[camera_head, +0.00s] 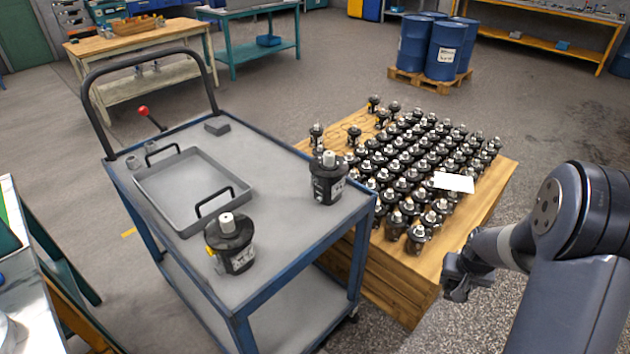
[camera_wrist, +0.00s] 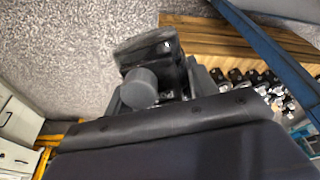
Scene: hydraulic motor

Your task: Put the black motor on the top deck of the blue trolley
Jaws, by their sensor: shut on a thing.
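The blue trolley (camera_head: 283,250) stands left of centre with a grey top deck. Two black motors stand upright on that deck: one near the front corner (camera_head: 230,243), one at the right edge (camera_head: 327,178). My gripper (camera_head: 462,276) is off to the right, beyond the trolley and beside the wooden crate's right front side. It is shut on a dark thing with a round grey end (camera_wrist: 140,88), likely a black motor, mostly hidden by the jaws and the wrist. The gripper is well apart from the deck.
A grey tray (camera_head: 187,226) with handles and a small dark block (camera_head: 217,126) sit on the deck. The trolley's handle (camera_head: 92,110) rises at its far left end. Many motors and a white sheet (camera_head: 453,182) cover the wooden crate (camera_head: 480,212). Blue drums (camera_head: 446,50) stand behind.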

